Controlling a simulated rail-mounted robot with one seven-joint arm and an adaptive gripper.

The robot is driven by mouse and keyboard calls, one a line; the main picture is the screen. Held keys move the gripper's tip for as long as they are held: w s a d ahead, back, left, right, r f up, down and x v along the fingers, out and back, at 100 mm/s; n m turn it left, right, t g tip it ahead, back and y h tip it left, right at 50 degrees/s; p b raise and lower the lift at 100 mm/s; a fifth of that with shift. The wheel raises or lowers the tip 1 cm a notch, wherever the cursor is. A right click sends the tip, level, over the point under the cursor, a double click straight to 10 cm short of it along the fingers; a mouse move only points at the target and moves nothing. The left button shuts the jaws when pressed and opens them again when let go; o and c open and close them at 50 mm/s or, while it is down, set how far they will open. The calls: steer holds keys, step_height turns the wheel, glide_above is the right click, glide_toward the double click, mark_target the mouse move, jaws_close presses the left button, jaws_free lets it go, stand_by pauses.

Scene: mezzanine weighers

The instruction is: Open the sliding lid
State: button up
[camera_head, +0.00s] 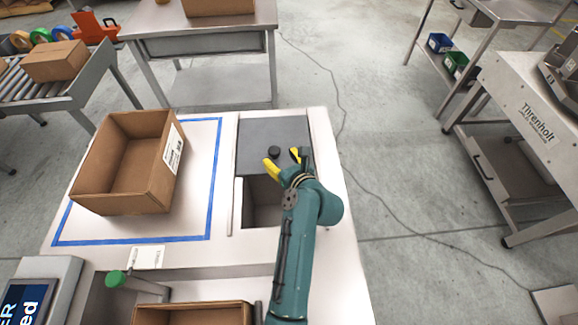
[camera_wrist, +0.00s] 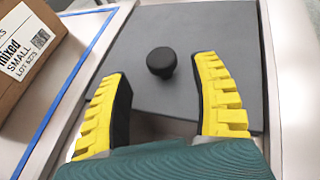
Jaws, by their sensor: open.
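The sliding lid (camera_head: 257,133) is a dark grey flat panel set in the white worktop. It covers the far part of a rectangular opening (camera_head: 262,205), and the near part is uncovered. A round black knob (camera_head: 274,151) stands on the lid near its near edge. In the wrist view the knob (camera_wrist: 161,62) is on the lid (camera_wrist: 195,28), ahead of and between my fingertips. My gripper (camera_head: 283,161) has yellow ribbed fingers, spread apart and empty. It also shows in the wrist view (camera_wrist: 160,70), not touching the knob as far as I can see.
An open cardboard box (camera_head: 130,165) stands left of the opening, inside a blue tape outline (camera_head: 213,180). Another box (camera_head: 192,313) is at the near edge, by a screen (camera_head: 30,300). A steel table (camera_head: 200,25) stands beyond. A cable runs along the floor right.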

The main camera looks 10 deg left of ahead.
steer(key=v, duration=0.6)
steer(key=shift+s+d+r, duration=0.2)
steer(key=shift+s+r, duration=0.05)
steer(key=shift+s, duration=0.05)
steer(key=s+d+r+n+t+h+p, duration=0.1)
steer(key=d+r+n+t, duration=0.15)
steer(key=r, duration=0.55)
steer(key=s+d+r+n+t+h, duration=0.15)
steer(key=r+n, duration=0.25)
steer(key=r, duration=0.5)
steer(key=d+r+n+t+h+p, duration=0.1)
steer(key=d+r+n+t, duration=0.15)
steer(key=r, duration=0.55)
steer(key=s+d+r+n+t+h, duration=0.3)
steer(key=s+d+r+n, duration=0.1)
steer(key=s+r+n, duration=0.4)
steer(key=s+d+r+n+t+h, duration=0.25)
steer(key=s+d+r+n, duration=0.2)
steer(key=r+n, duration=0.35)
step_height(320, 180, up, 37)
steer(key=n+p, duration=0.2)
steer(key=p, duration=3.6)
steer(key=shift+s+a+f+n, duration=0.2)
steer(key=shift+a+n, duration=0.1)
steer(key=shift+n, duration=0.1)
